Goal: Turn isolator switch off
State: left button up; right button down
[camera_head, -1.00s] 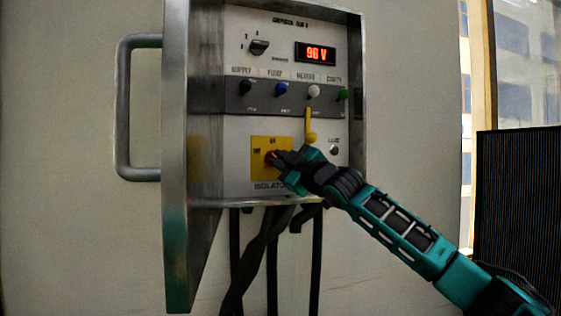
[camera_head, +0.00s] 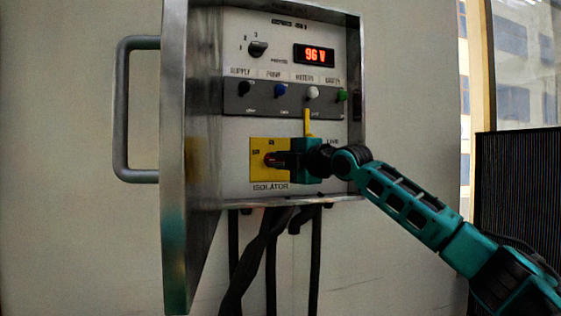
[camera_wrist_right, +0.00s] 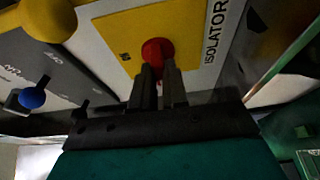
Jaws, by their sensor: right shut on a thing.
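The isolator switch is a red knob (camera_wrist_right: 157,52) on a yellow plate (camera_head: 257,147) at the bottom of the generator's front panel. In the head view the knob is mostly hidden by my gripper, with a bit of red showing at the fingertips. My right gripper (camera_head: 275,160) reaches in from the right and is shut on the red knob. In the right wrist view its two dark fingers (camera_wrist_right: 159,75) close on the knob's near side. The knob's exact angle is hard to make out. My left gripper is not in view.
Above the plate are a yellow lever (camera_head: 307,122), a row of coloured toggles including a blue one (camera_head: 280,90), and a red display (camera_head: 314,55) reading 96 V. An open metal door (camera_head: 176,200) stands at the left. Dark cables (camera_head: 262,255) hang below.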

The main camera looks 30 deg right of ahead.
dwell(0.5)
jog(key=c, duration=1.1)
grip_release()
jog(key=shift+c, duration=0.2)
jog(key=shift+s, duration=0.1)
jog(key=s+d+b, duration=0.2)
jog(key=s, duration=1)
jog(key=shift+s+b, duration=0.3)
